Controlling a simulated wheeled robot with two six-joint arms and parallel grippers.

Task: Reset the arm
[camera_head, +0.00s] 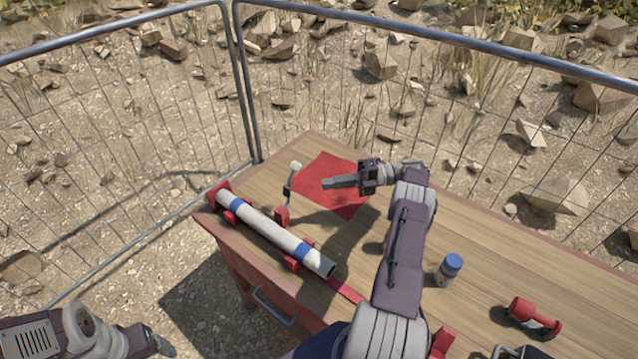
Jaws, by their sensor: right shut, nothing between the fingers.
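My right arm reaches in from the bottom over the wooden table (480,235). Its gripper (328,183) is shut and empty, held above a red cloth (345,205) and pointing left. My left arm shows at the bottom left, off the table, with its gripper (165,347) at the lower edge; I cannot tell whether it is open or shut.
A white tube with blue bands (265,228) lies in red holders along the table's left edge. A white-headed upright tool (291,178) stands beside it. A blue-capped jar (448,268) and a red-and-white object (533,317) stand to the right. Metal fencing (245,80) surrounds the table.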

